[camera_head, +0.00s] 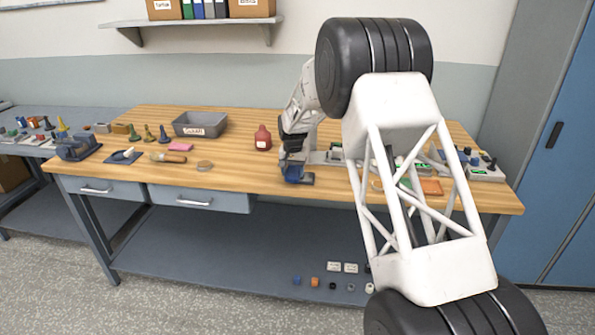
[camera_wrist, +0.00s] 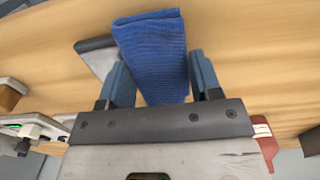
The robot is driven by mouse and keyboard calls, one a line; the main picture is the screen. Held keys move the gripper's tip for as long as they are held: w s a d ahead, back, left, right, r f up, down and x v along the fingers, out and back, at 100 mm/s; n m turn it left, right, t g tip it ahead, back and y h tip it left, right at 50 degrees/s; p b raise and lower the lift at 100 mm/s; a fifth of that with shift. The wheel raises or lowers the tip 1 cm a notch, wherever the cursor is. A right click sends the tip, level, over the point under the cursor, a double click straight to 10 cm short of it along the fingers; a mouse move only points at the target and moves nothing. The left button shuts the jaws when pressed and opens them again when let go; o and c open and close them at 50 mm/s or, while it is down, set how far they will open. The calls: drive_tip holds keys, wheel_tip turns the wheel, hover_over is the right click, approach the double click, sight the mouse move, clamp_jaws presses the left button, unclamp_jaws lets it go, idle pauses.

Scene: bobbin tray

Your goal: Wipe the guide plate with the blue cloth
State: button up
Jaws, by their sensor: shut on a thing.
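My gripper (camera_head: 291,163) is over the front middle of the wooden bench, pointing down, shut on the blue cloth (camera_head: 292,174). In the wrist view the folded, ribbed cloth (camera_wrist: 152,42) sits between the two fingers (camera_wrist: 158,72) and extends past their tips. A flat dark grey plate, apparently the guide plate (camera_head: 307,179), lies on the bench just right of the cloth. In the wrist view this plate (camera_wrist: 92,45) shows on the left, partly hidden under the cloth. Whether cloth and plate touch is hard to tell.
A red bottle (camera_head: 263,139) stands behind and left of my gripper. A grey bin (camera_head: 199,123), a pink pad (camera_head: 181,147), a wooden-handled tool (camera_head: 168,158) and a round disc (camera_head: 205,166) lie farther left. My arm hides much of the right side. Bare wood (camera_head: 245,177) is left of the cloth.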

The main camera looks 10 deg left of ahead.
drive_tip(key=shift+d, duration=0.65)
drive_tip(key=shift+d+r, duration=0.2)
drive_tip(key=shift+r, duration=0.1)
drive_tip(key=shift+d+f, duration=0.2)
drive_tip(key=shift+d, duration=0.3)
drive_tip(key=shift+d+f, duration=0.15)
drive_tip(key=shift+d, duration=0.35)
drive_tip(key=shift+d+r, duration=0.1)
drive_tip(key=shift+r, duration=0.2)
wheel_tip(320, 180, up, 8)
drive_tip(key=shift+f, duration=0.15)
drive_tip(key=s+d+f, duration=0.2)
drive_tip(key=s+d, duration=0.4)
drive_tip(key=s, duration=0.1)
drive_tip(key=s+d+f, duration=0.2)
drive_tip(key=s+d, duration=0.5)
drive_tip(key=shift+s+d+f, duration=0.3)
drive_tip(key=shift+s+f, duration=0.05)
